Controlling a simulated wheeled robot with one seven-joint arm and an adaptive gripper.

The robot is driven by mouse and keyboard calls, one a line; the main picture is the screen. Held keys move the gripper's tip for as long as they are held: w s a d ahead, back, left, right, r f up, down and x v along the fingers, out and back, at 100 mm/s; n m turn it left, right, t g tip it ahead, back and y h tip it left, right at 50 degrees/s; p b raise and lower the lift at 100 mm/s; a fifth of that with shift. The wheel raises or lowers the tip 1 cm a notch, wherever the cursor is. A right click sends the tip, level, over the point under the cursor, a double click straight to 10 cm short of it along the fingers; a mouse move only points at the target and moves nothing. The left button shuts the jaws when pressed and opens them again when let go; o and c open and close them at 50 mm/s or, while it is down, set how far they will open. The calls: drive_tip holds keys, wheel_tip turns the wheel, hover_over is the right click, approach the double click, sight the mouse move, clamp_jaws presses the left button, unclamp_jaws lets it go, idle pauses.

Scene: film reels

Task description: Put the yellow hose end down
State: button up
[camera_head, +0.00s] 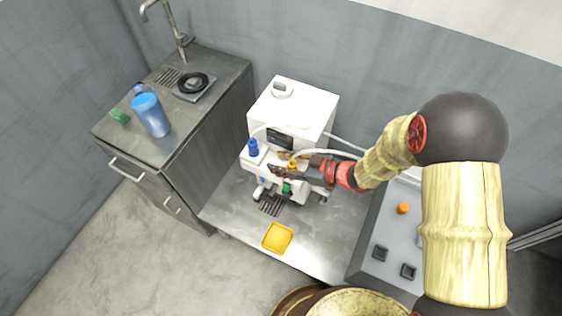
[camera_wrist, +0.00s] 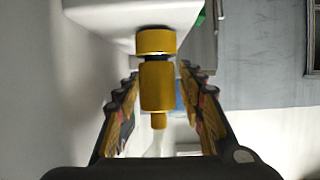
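The yellow hose end (camera_wrist: 157,88) is upright between my gripper's two fingers in the wrist view. Its top meets or nearly meets a yellow collar (camera_wrist: 156,41) under a white machine part; a thin dark gap shows between them. A pale hose (camera_wrist: 157,142) runs down from it. My gripper (camera_wrist: 158,85) looks open around the hose end, with a narrow gap on each side. In the head view my gripper (camera_head: 296,168) is at the front of the white machine (camera_head: 315,105), with a bit of yellow (camera_head: 292,163) showing there.
A yellow square tray (camera_head: 278,238) lies on the metal table (camera_head: 235,205) near its front edge. A blue knob (camera_head: 252,148) is on the machine's left. The left counter holds a blue bottle (camera_head: 152,117), a green sponge (camera_head: 120,117) and a black coil (camera_head: 194,83). A grey panel (camera_head: 385,225) stands right.

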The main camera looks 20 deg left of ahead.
drive_tip(key=p+v, duration=0.3)
drive_tip(key=v, duration=0.9)
drive_tip(key=shift+p, duration=0.4)
